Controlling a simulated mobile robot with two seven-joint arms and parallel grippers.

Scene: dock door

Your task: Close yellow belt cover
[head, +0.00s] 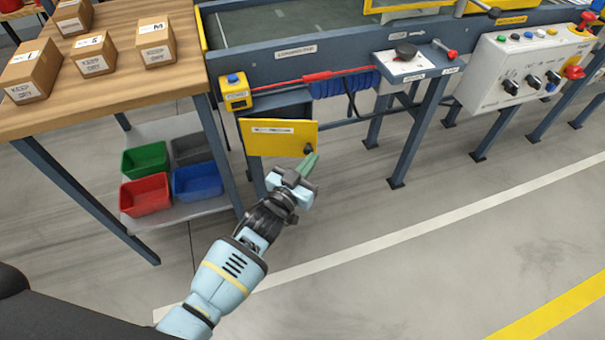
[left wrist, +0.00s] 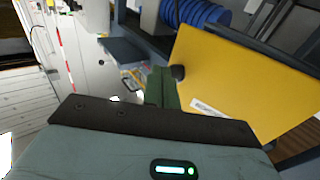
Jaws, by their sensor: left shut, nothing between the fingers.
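The yellow belt cover (head: 279,138) is a flat panel with a white label strip and a dark knob near its lower right corner. It hangs below the conveyor frame at its left end. It also shows large in the left wrist view (left wrist: 240,90), with the dark knob at its left edge. My left gripper (head: 309,163) is shut and empty, its green fingers just below and beside the knob. In the left wrist view the fingers (left wrist: 161,88) are together next to the knob; I cannot tell whether they touch it. My right gripper is not in view.
The conveyor (head: 300,58) with blue legs runs along the back. A wooden table (head: 110,82) with several boxes stands at left, with red (head: 145,194), green and blue bins on a shelf below. A control box (head: 525,70) is at right. The floor in front is clear.

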